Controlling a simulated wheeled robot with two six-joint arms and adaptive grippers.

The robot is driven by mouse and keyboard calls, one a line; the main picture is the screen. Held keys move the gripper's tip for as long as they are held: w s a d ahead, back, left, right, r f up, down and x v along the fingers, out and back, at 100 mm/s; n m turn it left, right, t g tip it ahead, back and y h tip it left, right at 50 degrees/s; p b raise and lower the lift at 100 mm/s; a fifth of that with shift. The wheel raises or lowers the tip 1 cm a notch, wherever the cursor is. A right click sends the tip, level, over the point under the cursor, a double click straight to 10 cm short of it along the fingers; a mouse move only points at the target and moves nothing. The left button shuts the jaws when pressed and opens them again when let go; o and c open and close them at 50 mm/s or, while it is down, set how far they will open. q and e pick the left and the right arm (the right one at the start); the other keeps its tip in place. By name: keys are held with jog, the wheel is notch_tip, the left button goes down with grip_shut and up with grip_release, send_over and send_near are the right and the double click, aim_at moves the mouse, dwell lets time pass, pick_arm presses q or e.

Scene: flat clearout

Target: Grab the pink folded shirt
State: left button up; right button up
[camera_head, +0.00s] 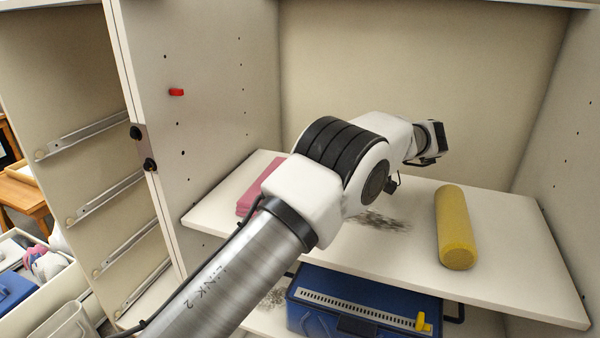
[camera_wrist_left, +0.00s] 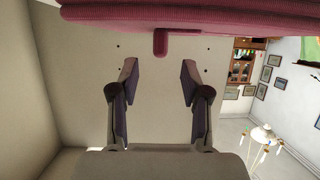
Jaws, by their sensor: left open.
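The pink folded shirt (camera_head: 254,187) lies at the left end of the cabinet shelf. My left arm's elbow hides part of it in the head view. In the left wrist view a pink-red padded band, which looks like the shirt (camera_wrist_left: 195,14), runs across the top edge, with a small stub of the same colour below it. My left gripper (camera_wrist_left: 160,83) is open, with nothing between its fingers. The fingers point toward that band and are apart from it in the picture. Its fingers cannot be made out in the head view. My right gripper is in neither view.
A yellow cylinder (camera_head: 455,228) lies on the right of the shelf (camera_head: 517,253). A blue toolbox (camera_head: 362,306) sits below the shelf. A red knob (camera_head: 176,92) sticks out of the left cabinet panel (camera_head: 205,130). Side walls and a back wall close the shelf in.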

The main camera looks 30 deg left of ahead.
pick_arm(q)
jog(key=b+x, duration=0.1)
jog(key=x, duration=0.1)
jog(key=b+x, duration=0.1)
jog(key=x, duration=0.2)
jog(key=b+x, duration=0.1)
jog(key=x, duration=0.1)
jog(key=shift+a+r, duration=0.2)
jog(key=shift+a, duration=0.05)
jog(key=shift+s+a, duration=0.1)
jog(key=shift+a, duration=0.15)
jog(key=shift+r, duration=0.1)
grip_shut()
